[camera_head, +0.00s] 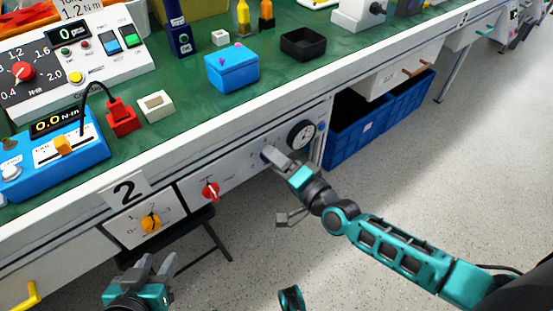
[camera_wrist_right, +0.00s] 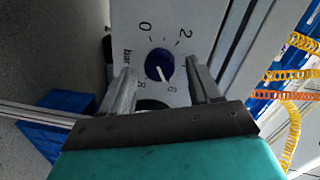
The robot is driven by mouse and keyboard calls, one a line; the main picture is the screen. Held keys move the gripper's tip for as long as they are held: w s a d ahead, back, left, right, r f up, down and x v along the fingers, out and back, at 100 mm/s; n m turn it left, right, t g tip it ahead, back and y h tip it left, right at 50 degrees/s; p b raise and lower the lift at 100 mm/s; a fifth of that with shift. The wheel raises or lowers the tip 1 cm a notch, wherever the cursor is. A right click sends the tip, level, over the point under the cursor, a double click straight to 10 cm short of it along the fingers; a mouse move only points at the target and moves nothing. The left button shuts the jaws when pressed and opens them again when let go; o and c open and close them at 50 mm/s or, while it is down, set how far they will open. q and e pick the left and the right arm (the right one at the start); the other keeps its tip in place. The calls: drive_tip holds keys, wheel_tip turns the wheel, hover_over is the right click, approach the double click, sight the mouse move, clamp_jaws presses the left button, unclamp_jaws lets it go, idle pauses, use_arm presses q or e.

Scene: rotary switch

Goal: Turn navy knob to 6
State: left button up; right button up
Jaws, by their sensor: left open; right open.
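The navy knob (camera_wrist_right: 159,66) sits on a pale panel in the right wrist view, with a white pointer line. The pointer aims down and slightly right in that view, toward a partly legible mark that looks like 6 (camera_wrist_right: 171,88). My right gripper (camera_wrist_right: 160,75) is open, with one finger on each side of the knob; I cannot tell whether either touches it. In the head view my right gripper (camera_head: 271,157) is at the bench's front panel and mostly hides the knob. My left gripper (camera_head: 157,268) is open and empty, low in front of the bench.
Blue crates (camera_head: 355,131) stand under the bench at right. A dark stool (camera_head: 190,232) is below the panels. The floor at right is clear.

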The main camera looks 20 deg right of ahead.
use_arm(q)
drive_tip(key=shift+s+a+r+p, duration=0.15)
drive_tip(key=shift+a+r+p, duration=0.05)
drive_tip(key=shift+r+p, duration=0.75)
use_arm(e)
drive_tip(key=v, duration=1.2)
drive_tip(key=shift+s+d, duration=0.2)
drive_tip(key=shift+s, duration=0.05)
use_arm(q)
drive_tip(key=shift+f, duration=0.1)
use_arm(e)
drive_tip(key=shift+a, duration=0.1)
drive_tip(key=s+a+n+g, duration=0.2)
drive_tip(key=a+n, duration=0.4)
drive_tip(key=n, duration=0.1)
use_arm(q)
drive_tip(key=s+a+r+y+p, duration=0.1)
drive_tip(key=a+r+p, duration=0.2)
drive_tip(key=r+p, duration=0.7)
drive_tip(key=p, duration=0.4)
drive_tip(key=shift+s+r+p, duration=0.15)
drive_tip(key=shift+s+p, duration=0.1)
drive_tip(key=shift+p, duration=0.15)
use_arm(e)
drive_tip(key=s+d+r+n+g+h, duration=0.3)
drive_tip(key=d+r+n+h, duration=0.1)
drive_tip(key=r, duration=0.4)
drive_tip(key=shift+d+r+n, duration=0.2)
drive_tip(key=shift+d+n, duration=0.15)
drive_tip(key=shift+n, duration=0.35)
